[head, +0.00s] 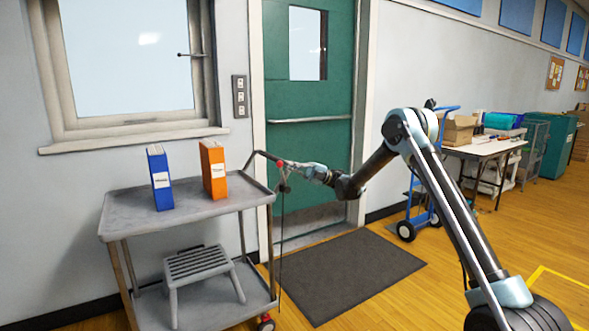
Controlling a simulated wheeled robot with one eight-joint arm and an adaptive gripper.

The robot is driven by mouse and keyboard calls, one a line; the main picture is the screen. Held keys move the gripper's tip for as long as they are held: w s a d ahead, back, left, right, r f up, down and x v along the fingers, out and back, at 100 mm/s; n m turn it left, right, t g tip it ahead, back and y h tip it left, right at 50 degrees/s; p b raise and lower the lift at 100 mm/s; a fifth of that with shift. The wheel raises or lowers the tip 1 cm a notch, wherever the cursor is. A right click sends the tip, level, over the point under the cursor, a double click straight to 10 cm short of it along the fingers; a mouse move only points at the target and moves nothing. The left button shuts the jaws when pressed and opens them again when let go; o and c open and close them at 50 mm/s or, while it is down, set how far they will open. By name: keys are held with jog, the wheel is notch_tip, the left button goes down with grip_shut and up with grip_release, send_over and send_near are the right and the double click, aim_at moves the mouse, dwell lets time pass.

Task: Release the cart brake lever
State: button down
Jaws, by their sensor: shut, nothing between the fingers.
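The grey cart (120,215) stands at the left, below the window. Its dark push handle (258,154) sticks out from the right end of the top shelf. A small red part (280,163), seemingly the brake lever's tip, shows at the handle's outer end. A dark piece and a thin line hang below it, towards a red-marked caster (266,323). My gripper (291,167) is shut at the handle's end, close beside the red part. I cannot tell whether it touches it, or the lever's exact position.
A blue binder (160,180) and an orange binder (213,172) stand on the top shelf. A grey step stool (198,265) is on the lower shelf. A green door (308,170), dark mat (350,275) and blue hand truck (408,226) lie behind.

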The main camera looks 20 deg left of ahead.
dwell(0.5)
jog(key=w+r+v, duration=0.1)
jog(key=r+v, duration=0.1)
jog(key=v, duration=1.2)
jog(key=shift+d+r, duration=0.25)
jog(key=shift+s+r, duration=0.1)
